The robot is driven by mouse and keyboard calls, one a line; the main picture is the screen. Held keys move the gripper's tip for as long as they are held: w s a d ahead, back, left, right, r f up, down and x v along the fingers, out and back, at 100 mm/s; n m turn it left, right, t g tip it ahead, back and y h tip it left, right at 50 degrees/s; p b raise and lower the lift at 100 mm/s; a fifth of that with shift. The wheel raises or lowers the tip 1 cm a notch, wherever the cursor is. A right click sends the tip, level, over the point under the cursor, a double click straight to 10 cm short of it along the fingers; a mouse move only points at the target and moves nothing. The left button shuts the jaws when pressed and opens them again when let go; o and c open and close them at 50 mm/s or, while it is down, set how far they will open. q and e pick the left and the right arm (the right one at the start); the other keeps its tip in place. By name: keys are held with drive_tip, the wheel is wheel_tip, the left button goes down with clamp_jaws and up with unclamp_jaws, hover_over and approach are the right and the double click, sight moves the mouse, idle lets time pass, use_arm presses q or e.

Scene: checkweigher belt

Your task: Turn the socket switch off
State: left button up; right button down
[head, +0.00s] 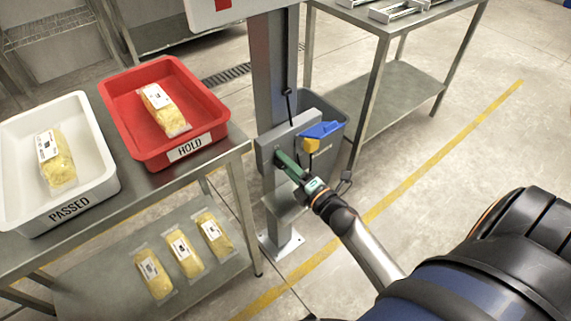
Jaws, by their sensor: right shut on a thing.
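The grey socket box (266,150) is fixed to a grey steel post. A blue part (320,130) with a yellow piece (311,146) below it sits at its right side. My right gripper (281,158), with green fingers, reaches in from the lower right to the left part of the box's front. It is shut on the socket switch there. The fingers hide the switch, so its position cannot be read. My left gripper is not in view.
A red HOLD tray (118,92) and a white PASSED tray (98,190) each hold a yellow pack on the steel table at left. Several packs lie on its lower shelf (100,290). Another steel table (405,95) stands behind at right. A yellow line (440,152) crosses open floor.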

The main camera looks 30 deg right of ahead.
drive_tip(key=shift+n, duration=0.3)
drive_tip(key=shift+c, duration=1.9)
unclamp_jaws()
drive_tip(key=s+d, duration=0.1)
drive_tip(key=s, duration=1.1)
drive_tip(key=shift+s, duration=0.25)
